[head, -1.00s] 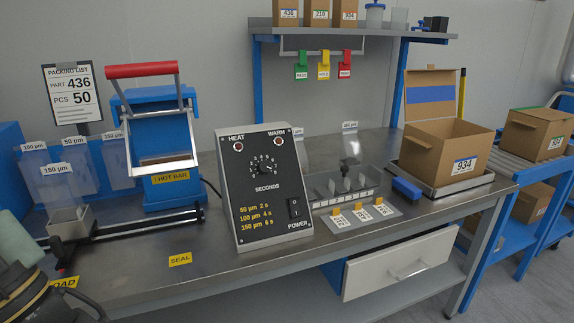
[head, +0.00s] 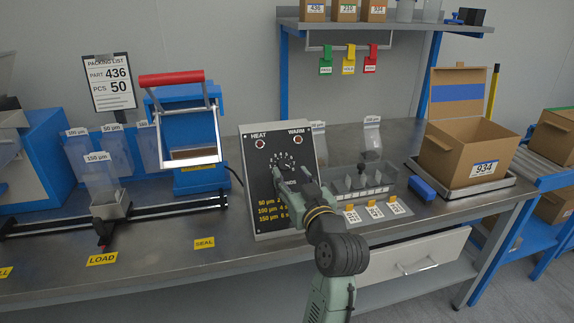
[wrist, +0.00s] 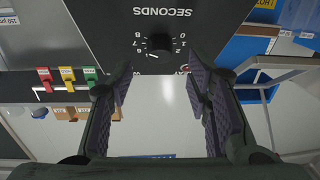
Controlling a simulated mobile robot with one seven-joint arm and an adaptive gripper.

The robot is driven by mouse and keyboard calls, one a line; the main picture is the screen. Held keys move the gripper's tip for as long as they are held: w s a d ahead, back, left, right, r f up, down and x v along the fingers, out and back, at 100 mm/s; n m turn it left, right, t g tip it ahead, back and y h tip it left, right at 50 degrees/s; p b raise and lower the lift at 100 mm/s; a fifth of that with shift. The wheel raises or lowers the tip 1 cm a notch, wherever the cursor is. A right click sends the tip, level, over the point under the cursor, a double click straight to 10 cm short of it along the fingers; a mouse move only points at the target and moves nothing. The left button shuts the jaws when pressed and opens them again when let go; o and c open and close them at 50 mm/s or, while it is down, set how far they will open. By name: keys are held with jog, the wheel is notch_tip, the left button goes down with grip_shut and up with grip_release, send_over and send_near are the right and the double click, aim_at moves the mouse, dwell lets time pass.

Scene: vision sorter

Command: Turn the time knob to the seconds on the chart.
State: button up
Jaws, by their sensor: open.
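The time knob (head: 283,160) is a small black dial on the sloped black control panel (head: 253,200). The wrist view shows it upside down (wrist: 158,43), with numbers around it and SECONDS printed beyond it; a pale mark is on its lower left there. I cannot read its setting for sure. The yellow chart (head: 269,209) below it is partly hidden by my gripper. My gripper (head: 291,179) is in front of the panel, just short of the knob. Its fingers (wrist: 160,90) are apart and empty. A bag labelled 150 µm (head: 98,180) stands in a holder at the left.
The blue hot-bar sealer (head: 205,130) with its red handle is left of the panel. The packing list (head: 109,85) reads part 436, 50 pieces. Right of the panel are a clear tray (head: 350,190), a blue block (head: 423,190) and a box marked 934 (head: 470,150).

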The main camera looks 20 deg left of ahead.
aim_at(285, 165)
jog(key=shift+p+x, duration=0.3)
jog(key=shift+x, duration=1.75)
jog(key=shift+c, duration=0.4)
grip_shut()
